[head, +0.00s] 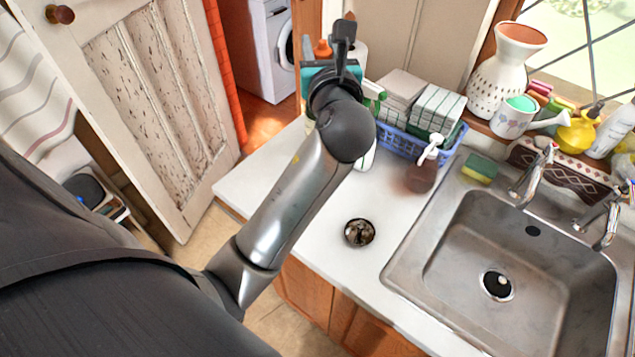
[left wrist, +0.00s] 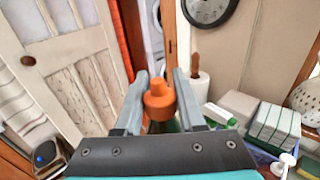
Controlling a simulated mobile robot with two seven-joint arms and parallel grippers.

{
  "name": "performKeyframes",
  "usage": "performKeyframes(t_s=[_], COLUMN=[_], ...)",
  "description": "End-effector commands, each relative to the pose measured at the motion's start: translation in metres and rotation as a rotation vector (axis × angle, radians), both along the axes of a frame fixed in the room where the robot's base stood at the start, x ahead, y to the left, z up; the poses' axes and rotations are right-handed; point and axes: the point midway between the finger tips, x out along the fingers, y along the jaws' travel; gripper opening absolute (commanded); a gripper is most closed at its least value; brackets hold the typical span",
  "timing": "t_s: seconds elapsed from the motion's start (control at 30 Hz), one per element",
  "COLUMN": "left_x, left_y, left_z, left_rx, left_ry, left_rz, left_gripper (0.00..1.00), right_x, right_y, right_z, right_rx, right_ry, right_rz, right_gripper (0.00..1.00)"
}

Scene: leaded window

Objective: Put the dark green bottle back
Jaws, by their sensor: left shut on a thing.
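The dark green bottle, topped by an orange cap (head: 323,48), is held at the far left end of the worktop. Most of its body is hidden behind my left gripper (head: 341,45) in the head view. In the left wrist view the orange cap (left wrist: 158,98) stands upright between the two grey fingers, with a little of the green body (left wrist: 164,127) showing under it. My left gripper is shut on the bottle. Whether the bottle's base touches the worktop is hidden. My right gripper is not in view.
A paper towel roll (left wrist: 195,92) stands beyond the bottle. A spray bottle with a green trigger (head: 373,91) and a blue basket (head: 402,143) of cloths stand to the right. A small dark bowl (head: 359,232) lies on otherwise clear worktop (head: 300,245) left of the sink (head: 470,290).

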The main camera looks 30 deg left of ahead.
Motion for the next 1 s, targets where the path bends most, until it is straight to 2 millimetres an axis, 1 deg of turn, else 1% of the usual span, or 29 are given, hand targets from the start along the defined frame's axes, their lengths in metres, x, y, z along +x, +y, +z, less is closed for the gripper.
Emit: performKeyframes(t_s=[0.07, 0.17, 0.27, 0.5, 0.6, 0.7, 0.8, 0.93, 1.0], left_x=[0.000, 0.000, 0.000, 0.000, 0.000, 0.000, 0.000, 0.000, 0.000], left_y=[0.000, 0.000, 0.000, 0.000, 0.000, 0.000, 0.000, 0.000, 0.000], left_z=[0.001, -0.009, -0.031, -0.094, -0.118, -0.138, -0.150, -0.157, -0.165], left_rx=[0.002, 0.002, 0.002, 0.003, 0.002, 0.002, 0.002, 0.003, 0.003], left_ry=[-0.004, -0.002, 0.003, 0.003, 0.002, 0.001, -0.002, -0.004, -0.002], left_rz=[0.001, 0.002, 0.001, 0.001, 0.001, 0.001, 0.000, 0.000, 0.000], left_gripper=[0.00, 0.00, 0.00, 0.00, 0.00, 0.00, 0.00, 0.00, 0.00], right_x=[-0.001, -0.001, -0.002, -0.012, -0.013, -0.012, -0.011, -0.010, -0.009], right_y=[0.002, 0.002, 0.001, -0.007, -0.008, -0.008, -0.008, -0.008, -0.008], right_z=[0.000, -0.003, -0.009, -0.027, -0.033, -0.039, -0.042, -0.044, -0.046], right_rx=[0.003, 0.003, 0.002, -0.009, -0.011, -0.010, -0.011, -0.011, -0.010], right_ry=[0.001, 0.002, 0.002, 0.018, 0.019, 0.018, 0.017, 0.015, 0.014], right_rz=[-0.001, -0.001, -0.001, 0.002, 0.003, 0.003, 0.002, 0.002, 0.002], right_gripper=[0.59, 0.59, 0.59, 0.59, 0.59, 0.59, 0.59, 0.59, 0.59])
